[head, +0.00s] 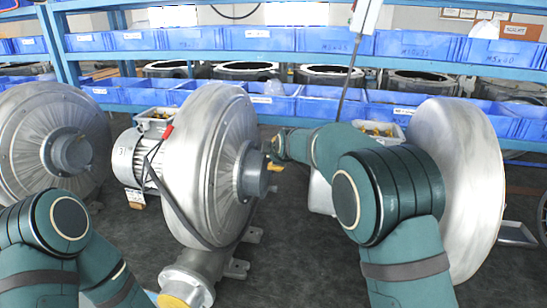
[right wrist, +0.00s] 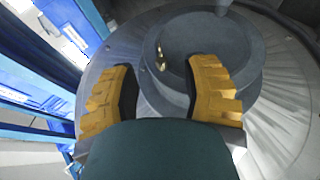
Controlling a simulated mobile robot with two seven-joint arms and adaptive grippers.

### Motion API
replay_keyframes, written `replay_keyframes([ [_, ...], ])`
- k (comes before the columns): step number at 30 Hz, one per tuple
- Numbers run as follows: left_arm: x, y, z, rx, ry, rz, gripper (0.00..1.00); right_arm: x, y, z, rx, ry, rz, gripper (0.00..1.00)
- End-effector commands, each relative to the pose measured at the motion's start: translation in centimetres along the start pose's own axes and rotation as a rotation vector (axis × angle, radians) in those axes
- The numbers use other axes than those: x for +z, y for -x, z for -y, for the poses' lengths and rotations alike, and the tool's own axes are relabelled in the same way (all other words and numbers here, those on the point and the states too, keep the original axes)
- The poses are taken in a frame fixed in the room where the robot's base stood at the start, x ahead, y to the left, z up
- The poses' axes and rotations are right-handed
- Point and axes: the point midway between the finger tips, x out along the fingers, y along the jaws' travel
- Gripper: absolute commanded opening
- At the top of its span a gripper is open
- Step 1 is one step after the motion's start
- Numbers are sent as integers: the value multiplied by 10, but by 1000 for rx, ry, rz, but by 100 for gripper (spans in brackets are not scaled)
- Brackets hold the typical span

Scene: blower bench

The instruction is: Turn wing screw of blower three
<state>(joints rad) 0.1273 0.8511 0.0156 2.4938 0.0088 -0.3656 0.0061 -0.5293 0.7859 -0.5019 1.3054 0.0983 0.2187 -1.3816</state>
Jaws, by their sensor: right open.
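The middle blower (head: 205,165) is a round grey metal housing with a motor behind it and a dark grey hub (head: 255,172) facing right. My right gripper (head: 274,160) is at this hub, its yellow fingers close to the hub's face. In the right wrist view the open fingers (right wrist: 163,75) stand on either side of a small brass wing screw (right wrist: 161,57) on the grey hub (right wrist: 205,45). A gap shows between the screw and each finger. The screw cannot be made out in the head view. My left gripper is out of view.
Another blower (head: 40,140) stands at the left, and one (head: 465,180) at the right, partly behind my right arm. Blue bins (head: 420,45) line the shelves behind.

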Motion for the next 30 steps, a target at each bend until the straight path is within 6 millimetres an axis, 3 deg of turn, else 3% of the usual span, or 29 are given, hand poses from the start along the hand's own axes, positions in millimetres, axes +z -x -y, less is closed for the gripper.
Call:
replay_keyframes([
  [3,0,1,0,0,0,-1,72,1,-18,0,-1,0,2,46],
  [9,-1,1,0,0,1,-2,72,0,-33,0,-1,0,0,46],
  [20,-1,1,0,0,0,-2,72,0,-35,0,-1,-1,0,45],
  [24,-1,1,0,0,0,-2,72,0,-35,0,-1,-1,0,0],
  [30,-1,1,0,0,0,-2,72,0,-35,0,-1,-1,0,0],
])
